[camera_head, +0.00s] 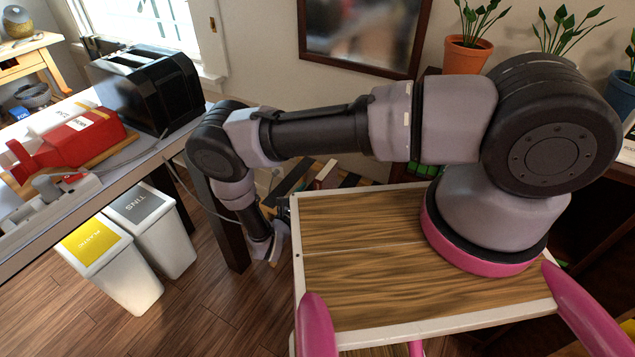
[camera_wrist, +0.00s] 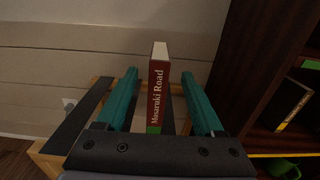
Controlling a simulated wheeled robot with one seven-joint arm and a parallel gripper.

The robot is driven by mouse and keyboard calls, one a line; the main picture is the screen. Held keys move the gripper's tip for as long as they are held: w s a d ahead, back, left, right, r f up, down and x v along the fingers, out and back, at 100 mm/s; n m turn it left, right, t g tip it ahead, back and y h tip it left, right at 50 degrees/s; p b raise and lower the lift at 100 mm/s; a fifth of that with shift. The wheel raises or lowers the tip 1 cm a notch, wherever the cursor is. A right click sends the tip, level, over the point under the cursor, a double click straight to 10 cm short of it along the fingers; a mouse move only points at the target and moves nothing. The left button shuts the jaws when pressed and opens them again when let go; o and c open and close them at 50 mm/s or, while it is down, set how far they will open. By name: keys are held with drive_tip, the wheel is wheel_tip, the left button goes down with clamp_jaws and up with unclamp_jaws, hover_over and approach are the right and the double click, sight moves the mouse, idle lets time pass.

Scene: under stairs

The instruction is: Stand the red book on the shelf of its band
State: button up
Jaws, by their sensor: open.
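The red book (camera_wrist: 158,90) stands upright in the wrist view, spine toward the camera, with "Mosaruki Road" in white and a green band low on the spine. My gripper (camera_wrist: 159,75) is open, with one teal finger on each side of the book. Gaps show between the book and both fingers. The book's lower end is partly hidden behind the gripper's body. A dark wooden shelf unit (camera_wrist: 240,75) stands at the right, with a yellow strip (camera_wrist: 285,155) along a shelf edge.
A black book with a yellow band (camera_wrist: 292,104) leans in the shelf unit. A light wooden frame (camera_wrist: 46,160) with a dark strip lies beneath my gripper, near a pale wall. In the head view, bins (camera_head: 160,230) and a table with a toaster (camera_head: 150,85) stand left.

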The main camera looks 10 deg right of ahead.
drive_tip(key=shift+s+a, duration=0.2)
drive_tip(key=shift+r, duration=0.1)
